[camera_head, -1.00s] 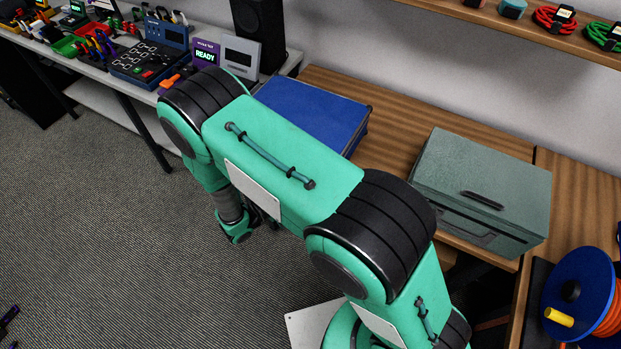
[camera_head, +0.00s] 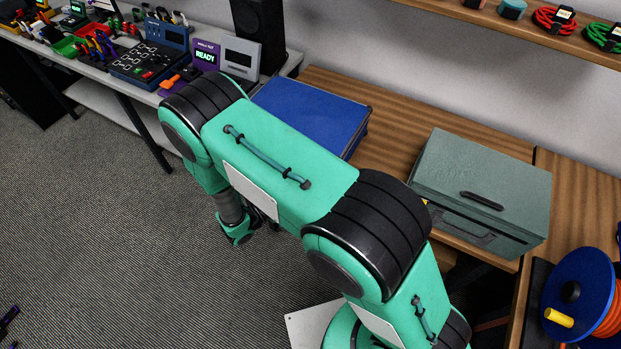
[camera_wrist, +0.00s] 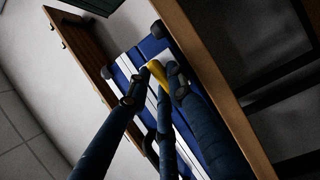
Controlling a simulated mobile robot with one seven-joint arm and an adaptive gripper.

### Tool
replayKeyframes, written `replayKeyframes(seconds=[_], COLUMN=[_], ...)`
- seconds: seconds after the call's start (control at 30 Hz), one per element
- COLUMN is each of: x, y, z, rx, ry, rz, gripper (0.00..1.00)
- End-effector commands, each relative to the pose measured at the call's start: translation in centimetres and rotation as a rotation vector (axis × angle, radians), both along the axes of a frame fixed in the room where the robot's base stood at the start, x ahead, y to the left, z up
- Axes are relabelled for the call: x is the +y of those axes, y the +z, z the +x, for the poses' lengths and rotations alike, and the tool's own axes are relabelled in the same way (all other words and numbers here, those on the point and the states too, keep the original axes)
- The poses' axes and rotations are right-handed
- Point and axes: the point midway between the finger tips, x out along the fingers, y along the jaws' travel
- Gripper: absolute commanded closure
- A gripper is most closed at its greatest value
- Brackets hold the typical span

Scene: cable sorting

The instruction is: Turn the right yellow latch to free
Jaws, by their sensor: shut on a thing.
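The blue case (camera_head: 308,112) lies on the wooden table, partly behind my arm in the head view. In the wrist view, the blue case (camera_wrist: 125,64) shows its blue side with pale metal bands. A yellow latch (camera_wrist: 158,72) on that side sits between my fingertips, tilted in the picture. My gripper (camera_wrist: 154,81) is shut on it, with a dark finger on either side. In the head view my arm hides the latch, and I cannot make out the fingertips. I cannot tell how far the latch is turned.
A grey-green case (camera_head: 485,180) stands on the table to the right. A blue reel (camera_head: 578,290) with orange cable is at the lower right. A grey bench (camera_head: 90,60) with devices stands at the upper left. The wooden table edge (camera_wrist: 225,90) runs close beside the fingers.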

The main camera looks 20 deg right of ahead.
Motion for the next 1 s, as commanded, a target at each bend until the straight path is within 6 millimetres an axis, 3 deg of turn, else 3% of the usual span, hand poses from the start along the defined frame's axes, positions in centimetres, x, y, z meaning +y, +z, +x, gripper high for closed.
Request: replayKeyframes(seconds=[1.0], x=[-0.05], y=[-0.76], z=[-0.07], rx=[0.637], ry=[0.001], rz=[-0.634], gripper=[1.00])
